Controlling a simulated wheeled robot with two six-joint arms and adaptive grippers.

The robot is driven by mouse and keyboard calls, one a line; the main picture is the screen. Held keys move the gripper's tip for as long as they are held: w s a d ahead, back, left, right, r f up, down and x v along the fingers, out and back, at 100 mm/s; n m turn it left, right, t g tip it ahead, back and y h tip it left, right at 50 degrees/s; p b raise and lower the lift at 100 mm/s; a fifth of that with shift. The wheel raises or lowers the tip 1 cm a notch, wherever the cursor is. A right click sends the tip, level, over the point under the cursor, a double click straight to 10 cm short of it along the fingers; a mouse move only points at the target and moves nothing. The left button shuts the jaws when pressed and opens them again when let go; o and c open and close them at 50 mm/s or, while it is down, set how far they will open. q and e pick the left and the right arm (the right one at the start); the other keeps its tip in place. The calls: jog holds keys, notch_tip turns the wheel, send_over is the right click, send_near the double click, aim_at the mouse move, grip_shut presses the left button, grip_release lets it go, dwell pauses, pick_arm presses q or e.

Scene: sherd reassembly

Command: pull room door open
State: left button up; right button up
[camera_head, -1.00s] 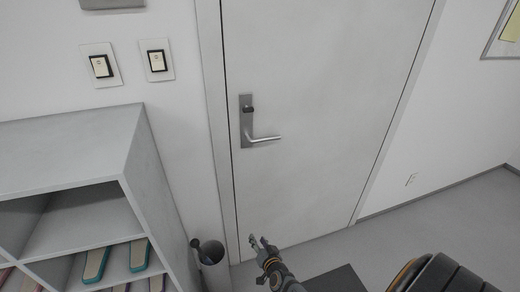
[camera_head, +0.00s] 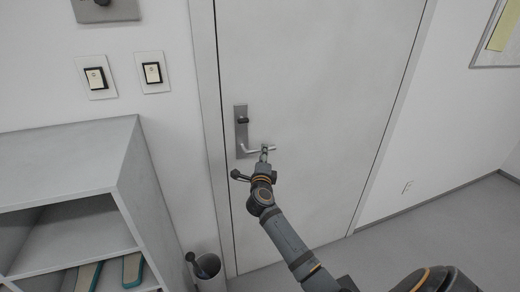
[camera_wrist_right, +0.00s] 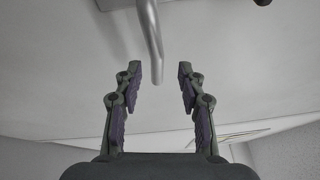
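The room door (camera_head: 310,80) is light grey and appears shut in its frame. Its metal lever handle (camera_head: 250,152) sits on a dark plate near the left edge and points right. My right gripper (camera_head: 264,154) is at the lever's free end in the head view. In the right wrist view the gripper (camera_wrist_right: 157,72) is open, its two fingers apart. The end of the lever (camera_wrist_right: 151,45) appears between the fingertips there, with a gap on both sides. I cannot tell the exact depth between them.
A grey shelf unit (camera_head: 70,160) with books stands left of the door. Light switches (camera_head: 96,78) are on the wall. The floor to the right (camera_head: 440,225) is clear.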

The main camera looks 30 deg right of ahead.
jog(key=x, duration=0.4)
jog(key=shift+w, duration=0.25)
grip_shut()
